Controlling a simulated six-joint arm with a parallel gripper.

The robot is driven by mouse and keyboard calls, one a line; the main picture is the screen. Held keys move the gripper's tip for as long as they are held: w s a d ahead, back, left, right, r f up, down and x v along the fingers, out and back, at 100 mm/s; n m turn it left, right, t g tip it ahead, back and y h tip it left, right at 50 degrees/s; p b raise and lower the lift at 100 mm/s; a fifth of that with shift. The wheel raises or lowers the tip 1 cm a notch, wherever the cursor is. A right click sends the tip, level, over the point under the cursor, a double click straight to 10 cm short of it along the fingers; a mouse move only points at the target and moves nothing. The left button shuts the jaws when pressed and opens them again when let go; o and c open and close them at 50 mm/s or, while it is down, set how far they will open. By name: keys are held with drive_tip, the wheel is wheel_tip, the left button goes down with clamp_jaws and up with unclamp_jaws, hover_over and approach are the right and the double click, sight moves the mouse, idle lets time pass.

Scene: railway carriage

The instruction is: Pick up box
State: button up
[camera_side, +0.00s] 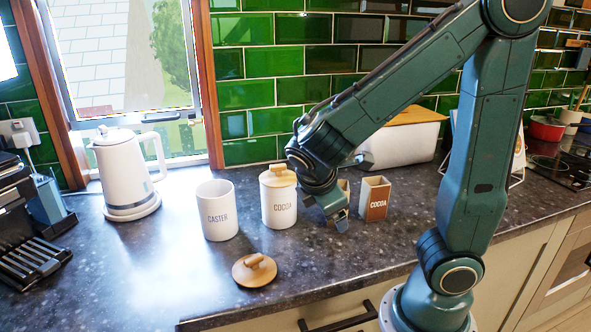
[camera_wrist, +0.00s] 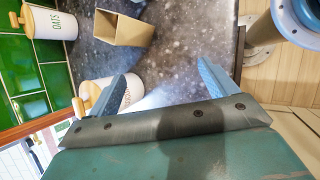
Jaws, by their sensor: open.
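A small open-topped box (camera_side: 375,200), brown with a COCOA label and a pale side, stands upright on the dark worktop. My gripper (camera_side: 338,218) is just left of the COCOA box, low over the worktop. In the wrist view my gripper (camera_wrist: 166,76) is open, with bare worktop between its blue fingers. An open tan box (camera_wrist: 122,29) lies beyond the fingertips at the top, not between them; I cannot tell which box it is.
A white COCOA canister (camera_side: 279,199) stands close left of my gripper. A CASTER canister (camera_side: 216,211), a loose wooden lid (camera_side: 255,270) and a kettle (camera_side: 125,172) are further left. A lidded white bin (camera_side: 400,145) stands behind. An OATS canister (camera_wrist: 55,25) shows in the wrist view.

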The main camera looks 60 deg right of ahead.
drive_tip(key=shift+w+d+r+n+h, duration=0.1)
drive_tip(key=shift+w+n+h, duration=0.35)
drive_tip(key=shift+n+h, duration=0.8)
drive_tip(key=shift+w+d+r+n+h, duration=0.15)
drive_tip(key=shift+w+n+h, duration=0.25)
drive_tip(key=shift+n+h, duration=0.85)
drive_tip(key=shift+w+r+n+h, duration=0.1)
drive_tip(key=shift+w+n+h, duration=0.55)
drive_tip(key=shift+n, duration=0.95)
drive_tip(key=shift+s, duration=0.2)
drive_tip(key=x, duration=0.8)
drive_tip(key=shift+d, duration=0.35)
drive_tip(key=shift+d+f, duration=0.1)
drive_tip(key=shift+d, duration=0.05)
drive_tip(key=shift+x, duration=2.45)
drive_tip(key=c, duration=1.5)
